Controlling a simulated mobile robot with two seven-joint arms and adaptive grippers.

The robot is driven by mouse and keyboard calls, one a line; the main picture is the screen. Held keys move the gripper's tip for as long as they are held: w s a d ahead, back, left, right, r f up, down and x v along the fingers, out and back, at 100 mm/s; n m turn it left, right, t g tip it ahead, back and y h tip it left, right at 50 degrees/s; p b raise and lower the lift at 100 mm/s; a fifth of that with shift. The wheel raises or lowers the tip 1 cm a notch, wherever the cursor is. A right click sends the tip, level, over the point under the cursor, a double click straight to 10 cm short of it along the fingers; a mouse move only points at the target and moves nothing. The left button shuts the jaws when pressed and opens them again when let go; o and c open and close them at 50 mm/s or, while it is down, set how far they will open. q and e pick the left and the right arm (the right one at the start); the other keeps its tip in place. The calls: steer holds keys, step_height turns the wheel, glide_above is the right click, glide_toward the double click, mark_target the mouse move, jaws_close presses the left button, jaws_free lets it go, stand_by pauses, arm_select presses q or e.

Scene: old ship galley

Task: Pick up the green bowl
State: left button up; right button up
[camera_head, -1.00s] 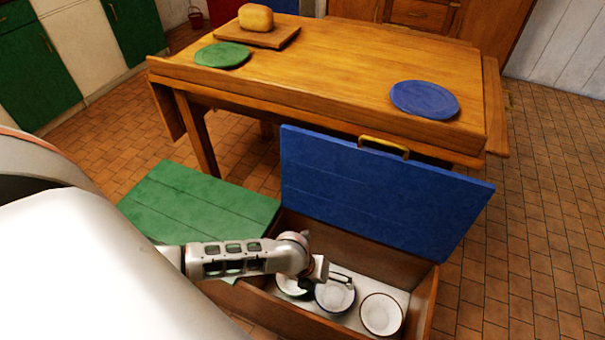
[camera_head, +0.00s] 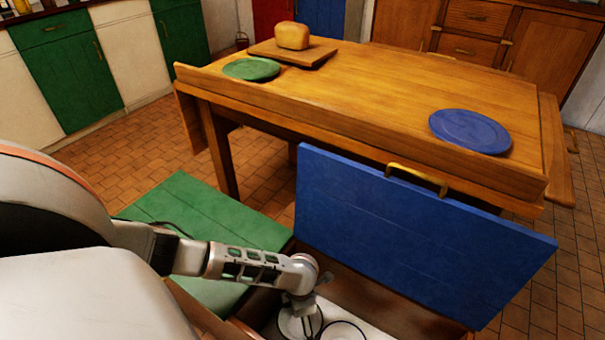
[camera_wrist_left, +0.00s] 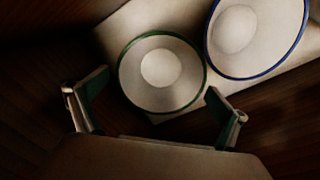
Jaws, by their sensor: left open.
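The green bowl is white inside with a green rim. In the left wrist view, the green bowl (camera_wrist_left: 130,82) lies between the two spread fingers of my left gripper (camera_wrist_left: 158,80). In the head view, the green bowl (camera_head: 287,323) shows partly at the bottom edge, inside the open chest (camera_head: 385,300). My left gripper (camera_head: 306,328) points down over it and hides part of it. The left gripper is open and holds nothing. I cannot tell whether a finger touches the rim. My right gripper is not in view.
A blue-rimmed bowl (camera_wrist_left: 262,40) sits close beside the green one. The chest's blue lid (camera_head: 420,235) stands raised behind; its green lid (camera_head: 200,215) is at left. The wooden table (camera_head: 400,80) stands behind, holding a green plate (camera_head: 251,69), blue plate (camera_head: 470,131) and bread (camera_head: 292,36).

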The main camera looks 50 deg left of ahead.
mark_target(300, 325)
arm_select(q)
steer(key=f, duration=0.2)
steer(key=s+f+b, duration=0.1)
steer(key=shift+f, duration=0.35)
steer(key=shift+w+f, duration=0.1)
steer(key=shift+f, duration=0.15)
steer(key=shift+w+r, duration=0.2)
steer(key=shift+w, duration=0.05)
steer(key=c, duration=1)
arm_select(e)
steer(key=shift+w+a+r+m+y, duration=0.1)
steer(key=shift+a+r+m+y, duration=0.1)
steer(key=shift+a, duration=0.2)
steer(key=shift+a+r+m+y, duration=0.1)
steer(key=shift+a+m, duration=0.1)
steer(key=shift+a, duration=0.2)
arm_select(q)
steer(key=shift+o, duration=0.2)
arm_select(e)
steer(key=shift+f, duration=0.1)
arm_select(q)
steer(key=shift+r, duration=0.1)
